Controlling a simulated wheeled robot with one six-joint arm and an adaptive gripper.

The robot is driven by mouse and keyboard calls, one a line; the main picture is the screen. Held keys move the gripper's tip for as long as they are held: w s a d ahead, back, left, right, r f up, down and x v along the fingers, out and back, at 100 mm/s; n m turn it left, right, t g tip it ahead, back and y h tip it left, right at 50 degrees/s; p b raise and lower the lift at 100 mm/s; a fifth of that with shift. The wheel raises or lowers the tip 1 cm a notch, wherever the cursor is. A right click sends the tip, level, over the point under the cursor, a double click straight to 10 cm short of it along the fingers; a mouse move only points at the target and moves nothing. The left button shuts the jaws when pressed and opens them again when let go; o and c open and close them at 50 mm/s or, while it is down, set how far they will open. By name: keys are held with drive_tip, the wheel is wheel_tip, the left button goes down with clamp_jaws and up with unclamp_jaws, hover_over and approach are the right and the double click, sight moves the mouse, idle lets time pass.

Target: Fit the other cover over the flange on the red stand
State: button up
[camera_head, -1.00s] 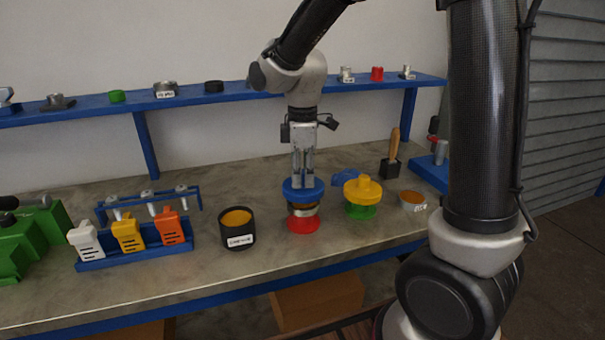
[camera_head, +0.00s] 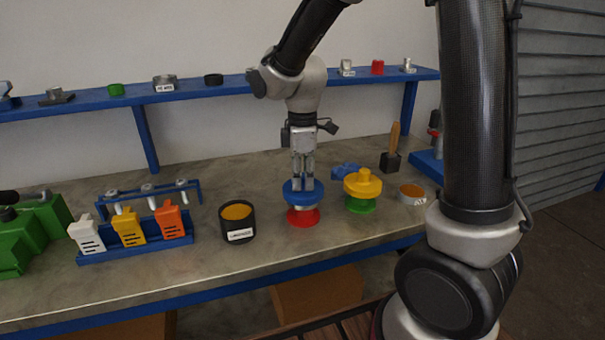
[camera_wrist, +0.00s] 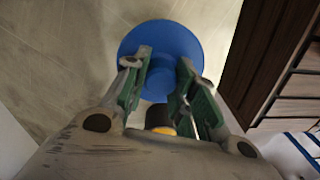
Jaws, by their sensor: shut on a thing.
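A blue cover (camera_head: 303,197), a round disc with a knob, sits low over the flange on the red stand (camera_head: 303,217). My gripper (camera_head: 303,187) points straight down and is shut on the cover's knob. In the wrist view the blue cover (camera_wrist: 160,50) shows between the fingers and hides the flange beneath. Whether the cover is fully seated I cannot tell. Just right, a yellow cover (camera_head: 363,184) sits on a vessel with a green stand (camera_head: 361,206).
A black labelled pot (camera_head: 238,222) stands to the left, beside a blue rack (camera_head: 135,251) with white, yellow and orange tools. A small labelled tin (camera_head: 412,195), a wooden-handled brush (camera_head: 392,150) and a blue object (camera_head: 345,171) lie to the right. A shelf runs behind.

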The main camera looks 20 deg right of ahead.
drive_tip(key=shift+f, duration=0.9)
drive_tip(key=o, duration=1.1)
drive_tip(key=shift+r, duration=0.1)
wheel_tip(320, 180, up, 12)
drive_tip(key=shift+f, duration=0.1)
drive_tip(key=shift+m, duration=0.9)
drive_tip(key=s+d+r+m+t, duration=0.3)
drive_tip(key=s+d+m, duration=1)
drive_tip(key=s, duration=0.6)
drive_tip(key=shift+d+r+t, duration=0.15)
drive_tip(key=shift+d+t, duration=0.55)
drive_tip(key=shift+d, duration=0.35)
